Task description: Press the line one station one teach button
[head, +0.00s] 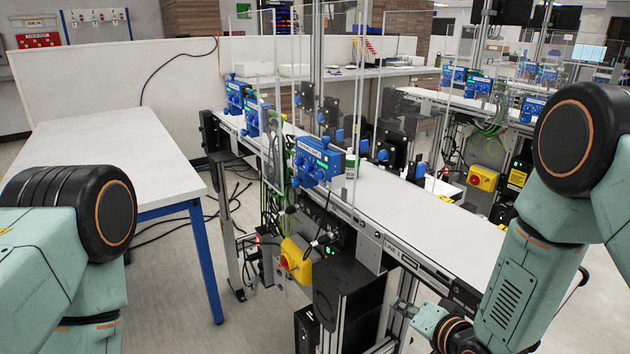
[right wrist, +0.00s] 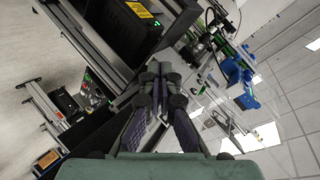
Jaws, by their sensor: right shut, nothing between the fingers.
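The Line 1 conveyor (head: 436,220) runs from the back left to the front right in the head view. Blue sensor boxes stand along its near side: one nearest me (head: 318,162), one behind it (head: 257,118) and one at the far end (head: 236,96). Their buttons are too small to tell apart, and I cannot tell which box is station one. My right gripper (head: 404,308) is shut and empty, low beside the near side of the conveyor, apart from the boxes. In the right wrist view its fingertips (right wrist: 160,72) meet. My left gripper is out of view.
A white table (head: 110,150) with blue legs stands at the left. A yellow switch box with a red knob (head: 297,258) and a black cabinet (head: 345,290) sit below the conveyor. Clear upright panels rise beside the boxes. A second conveyor (head: 450,98) lies behind.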

